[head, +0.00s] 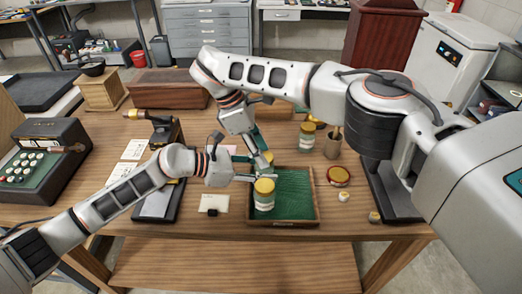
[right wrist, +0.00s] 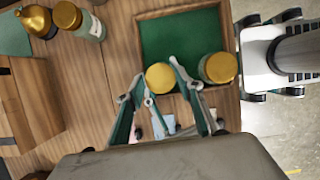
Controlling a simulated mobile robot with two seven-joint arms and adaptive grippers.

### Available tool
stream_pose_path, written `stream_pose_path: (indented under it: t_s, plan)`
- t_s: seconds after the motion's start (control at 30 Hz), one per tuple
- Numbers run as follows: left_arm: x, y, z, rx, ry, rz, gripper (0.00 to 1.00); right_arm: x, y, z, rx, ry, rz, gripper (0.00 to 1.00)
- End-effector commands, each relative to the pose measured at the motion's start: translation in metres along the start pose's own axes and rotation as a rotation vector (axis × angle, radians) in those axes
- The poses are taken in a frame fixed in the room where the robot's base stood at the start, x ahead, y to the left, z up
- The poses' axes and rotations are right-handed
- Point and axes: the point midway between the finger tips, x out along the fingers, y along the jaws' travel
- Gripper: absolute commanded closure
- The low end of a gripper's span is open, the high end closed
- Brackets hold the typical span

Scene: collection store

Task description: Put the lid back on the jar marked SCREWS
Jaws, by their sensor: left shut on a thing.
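A glass jar (head: 264,202) with a gold top and a pale label stands upright over the left part of the green-lined tray (head: 315,200); I cannot read the label. My left gripper (head: 248,179) is shut on it from the left. In the right wrist view this jar (right wrist: 218,72) shows beside the left arm. My right gripper (head: 262,166) is above and behind the jar, pointing down. In its wrist view, its fingers (right wrist: 158,82) are spread, with a gold round lid (right wrist: 160,77) between them. I cannot tell what is under that lid.
Gold-lidded jars (head: 306,137) stand behind the tray to the right, near a brush pot (head: 333,143). A red-rimmed round tin (head: 338,176) and small pieces lie right of the tray. A white card (head: 213,203) lies to its left. The tray's right half is clear.

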Motion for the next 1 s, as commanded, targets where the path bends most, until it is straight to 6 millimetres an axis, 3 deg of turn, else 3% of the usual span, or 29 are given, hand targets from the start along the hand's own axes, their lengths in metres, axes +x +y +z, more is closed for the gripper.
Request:
stream_pose_path:
  t_s: [0.4,0.8,1.0]
  plan:
    - [0.0,0.0,0.0,0.0,0.0,0.0,1.0,-0.002,0.0,0.001,-0.002,0.0,0.001,0.5]
    - [0.0,0.0,0.0,0.0,0.0,0.0,1.0,-0.04,0.001,0.017,-0.002,0.0,0.002,0.5]
    - [0.0,0.0,0.0,0.0,0.0,0.0,1.0,-0.042,0.0,0.017,-0.003,0.0,0.001,0.5]
